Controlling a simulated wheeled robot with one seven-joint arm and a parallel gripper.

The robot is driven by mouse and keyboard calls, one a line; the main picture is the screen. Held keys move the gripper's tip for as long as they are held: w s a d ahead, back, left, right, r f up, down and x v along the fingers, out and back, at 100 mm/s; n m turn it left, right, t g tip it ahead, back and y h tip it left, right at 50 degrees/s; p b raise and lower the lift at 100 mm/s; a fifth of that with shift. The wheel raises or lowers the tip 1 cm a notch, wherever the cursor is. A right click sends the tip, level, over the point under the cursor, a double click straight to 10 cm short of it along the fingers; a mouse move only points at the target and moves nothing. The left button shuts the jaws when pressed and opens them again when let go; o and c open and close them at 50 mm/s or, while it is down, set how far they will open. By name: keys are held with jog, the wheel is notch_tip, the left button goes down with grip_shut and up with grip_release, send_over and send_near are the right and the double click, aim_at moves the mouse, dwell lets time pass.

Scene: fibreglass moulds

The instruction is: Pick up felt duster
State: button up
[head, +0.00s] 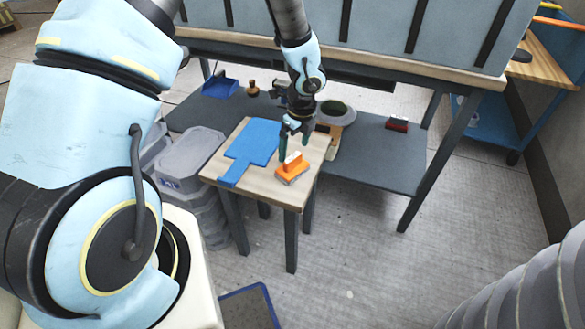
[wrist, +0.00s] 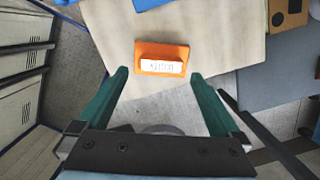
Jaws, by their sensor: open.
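The felt duster (head: 292,170) is an orange block with a pale raised part on top, lying near the front right edge of a small wooden-topped table. In the wrist view the orange duster (wrist: 162,58) shows its white labelled part, between and beyond my fingertips. My gripper (head: 291,143) is over the table, just behind and above the duster. In the wrist view my gripper (wrist: 158,75) has its two green fingers wide apart with nothing between them. I cannot tell the exact height gap.
A blue paddle-shaped board (head: 253,143) lies on the table left of the duster. Grey lidded bins (head: 190,158) stand left of the table. Behind is a low grey shelf (head: 375,150) holding a round grey-rimmed item (head: 335,112), a red-and-black block (head: 397,124) and a blue dustpan (head: 219,87).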

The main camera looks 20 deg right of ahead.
aim_at(293, 157)
jog(key=shift+w+a+f+p, duration=0.1)
jog(key=shift+w+f+p, duration=0.15)
jog(key=shift+f, duration=1.1)
jog(key=shift+w+f+p, duration=0.1)
jog(key=shift+w+f, duration=0.1)
jog(key=shift+f, duration=1.15)
jog(key=c, duration=1.3)
notch_tip(293, 157, up, 10)
jog(key=shift+r, duration=0.1)
